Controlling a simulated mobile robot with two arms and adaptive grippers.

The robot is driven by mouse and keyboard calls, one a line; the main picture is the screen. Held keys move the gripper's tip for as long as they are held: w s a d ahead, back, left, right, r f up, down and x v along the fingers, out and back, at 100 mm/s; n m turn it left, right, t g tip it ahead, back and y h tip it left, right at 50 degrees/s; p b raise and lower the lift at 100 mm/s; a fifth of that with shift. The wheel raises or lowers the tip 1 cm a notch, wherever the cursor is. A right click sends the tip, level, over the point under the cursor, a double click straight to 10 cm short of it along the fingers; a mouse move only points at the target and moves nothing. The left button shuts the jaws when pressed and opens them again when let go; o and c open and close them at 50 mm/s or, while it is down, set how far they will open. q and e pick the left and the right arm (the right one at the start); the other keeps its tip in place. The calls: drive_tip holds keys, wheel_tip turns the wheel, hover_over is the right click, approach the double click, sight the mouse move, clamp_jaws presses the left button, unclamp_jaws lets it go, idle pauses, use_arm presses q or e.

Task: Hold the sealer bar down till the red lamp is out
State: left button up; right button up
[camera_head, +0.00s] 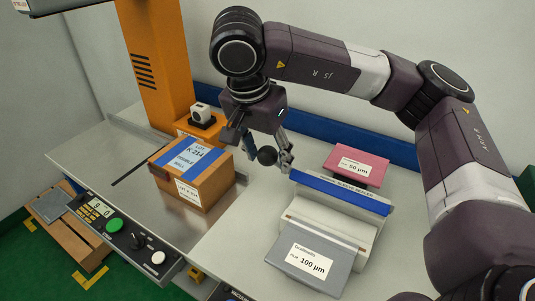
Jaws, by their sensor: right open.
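The sealer (325,227) is a pale unit on the bench, right of centre, with a blue bar (340,191) across its back edge. My right gripper (268,157) hangs just left of and behind the bar's left end. Its fingers are open and point down. A black ball knob (266,156) shows between the fingers; I cannot tell whether they touch it or how it joins the sealer. I see no lit red lamp. My left gripper is not in view.
A brown carton (210,187) with a blue stripe stands left of the gripper, before an orange column (157,65). A grey 100 µm film box (309,260) lies before the sealer, a pink 50 µm box (355,166) behind. A control panel (120,235) lines the bench's front left.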

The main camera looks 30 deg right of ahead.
drive_tip(key=shift+r+p, duration=3.55)
drive_tip(key=shift+r, duration=0.5)
drive_tip(key=shift+f, duration=0.1)
